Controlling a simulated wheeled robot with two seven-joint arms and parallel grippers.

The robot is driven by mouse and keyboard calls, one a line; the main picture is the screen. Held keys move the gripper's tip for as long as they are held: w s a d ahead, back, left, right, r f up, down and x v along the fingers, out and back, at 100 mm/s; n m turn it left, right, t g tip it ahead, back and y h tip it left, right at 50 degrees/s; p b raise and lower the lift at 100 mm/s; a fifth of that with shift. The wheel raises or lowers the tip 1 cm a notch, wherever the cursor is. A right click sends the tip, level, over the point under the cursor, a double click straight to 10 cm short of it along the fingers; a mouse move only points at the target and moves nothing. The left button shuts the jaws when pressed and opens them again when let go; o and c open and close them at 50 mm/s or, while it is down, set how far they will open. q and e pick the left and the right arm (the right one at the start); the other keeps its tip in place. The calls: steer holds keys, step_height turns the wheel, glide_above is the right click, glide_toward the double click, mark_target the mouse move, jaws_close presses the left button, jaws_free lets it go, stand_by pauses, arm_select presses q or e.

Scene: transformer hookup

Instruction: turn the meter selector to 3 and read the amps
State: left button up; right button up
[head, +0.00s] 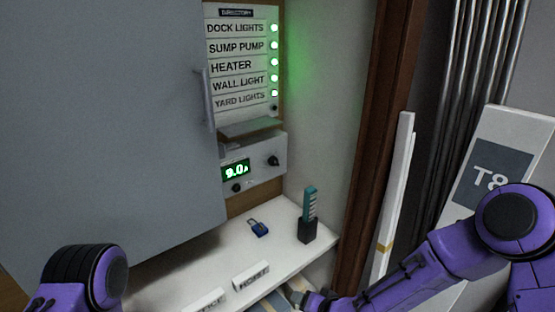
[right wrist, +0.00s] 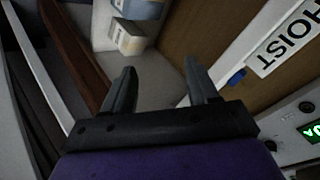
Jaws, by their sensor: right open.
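The meter (head: 257,178) is a light panel box on the back wall. Its green display (head: 235,171) reads about 9.0 A. A black knob (head: 273,161) sits right of the display and a smaller one (head: 237,187) below it. Which is the selector, and its setting, are too small to tell. In the right wrist view, part of the meter display (right wrist: 312,132) shows at the right edge. My right gripper (right wrist: 160,75) is open and empty, pointing away from the meter; in the head view it is low, by the shelf's front edge. My left gripper is out of view.
A large grey door (head: 110,110) stands at left. A directory board (head: 236,60) with several green lights hangs above the meter. A blue padlock (head: 258,228) and a black holder with teal item (head: 308,228) stand on the white shelf (head: 283,218). A HOIST label (right wrist: 288,40) is near.

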steer(key=shift+t+y, duration=0.6)
steer(key=shift+t, duration=0.1)
steer(key=w+a+r, duration=0.1)
steer(key=w+r, duration=0.1)
steer(key=w+a+r, duration=0.1)
steer(key=r, duration=0.2)
steer(key=w+r, duration=0.2)
steer(key=shift+w+a+r, duration=0.3)
steer(key=shift+a+r, duration=0.05)
steer(key=shift+a, duration=0.05)
steer(key=w+r+m+b, duration=0.1)
steer(key=w+r, duration=0.1)
steer(key=w+a+r+m+t, duration=0.1)
steer(key=w+r+m, duration=0.1)
steer(key=shift+w+a+r+m+b, duration=0.15)
steer(key=shift+w+r+m+b, duration=0.15)
steer(key=shift+w+r+b, duration=0.1)
steer(key=w+r+m+t+b, duration=0.2)
steer(key=w+r+m, duration=0.3)
steer(key=m, duration=0.1)
steer(key=m+t, duration=0.1)
steer(key=m, duration=0.8)
glide_toward(277, 163)
steer(key=p+x, duration=0.2)
steer(key=x, duration=0.6)
steer(key=shift+w+p, duration=0.1)
steer(key=shift+p, duration=0.25)
steer(key=shift+w+a+f, duration=0.15)
steer(key=shift+w+f, duration=0.15)
steer(key=shift+w, duration=0.05)
